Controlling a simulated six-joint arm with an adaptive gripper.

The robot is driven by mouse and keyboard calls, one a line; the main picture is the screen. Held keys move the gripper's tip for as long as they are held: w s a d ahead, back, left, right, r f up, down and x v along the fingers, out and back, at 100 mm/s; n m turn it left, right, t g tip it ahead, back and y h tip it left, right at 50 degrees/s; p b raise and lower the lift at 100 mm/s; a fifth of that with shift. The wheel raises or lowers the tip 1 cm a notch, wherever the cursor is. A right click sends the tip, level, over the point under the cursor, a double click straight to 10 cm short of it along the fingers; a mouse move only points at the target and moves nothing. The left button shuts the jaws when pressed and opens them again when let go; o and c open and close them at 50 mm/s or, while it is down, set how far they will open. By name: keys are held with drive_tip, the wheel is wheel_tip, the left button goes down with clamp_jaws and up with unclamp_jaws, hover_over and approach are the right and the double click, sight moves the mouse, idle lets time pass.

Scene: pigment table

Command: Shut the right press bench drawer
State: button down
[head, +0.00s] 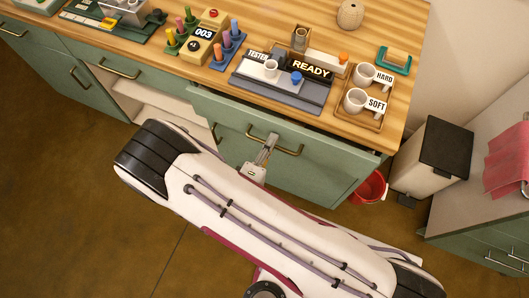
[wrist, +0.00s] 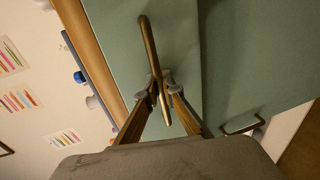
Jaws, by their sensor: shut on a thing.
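The right press bench drawer (head: 325,152) has a green front and stands out from under the wooden top (head: 389,133), with a dark gap along its upper edge. Its brass bar handle (head: 291,151) is on the front. The inside of the drawer is hidden.
On the bench above are a READY display (head: 311,68), a tray of cups (head: 362,115) and several coloured pigment sticks (head: 228,40). An open shelf (head: 150,105) lies left of the drawer. A red bucket (head: 371,188) and a bin (head: 432,157) stand at the right.

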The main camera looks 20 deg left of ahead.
sight(276, 132)
drive_tip(key=shift+w+r, duration=0.15)
drive_tip(key=shift+w, duration=1.9)
drive_tip(key=c, duration=2.5)
unclamp_jaws()
drive_tip(key=shift+s, duration=0.1)
drive_tip(key=shift+s, duration=0.15)
drive_tip(key=shift+v, duration=5.75)
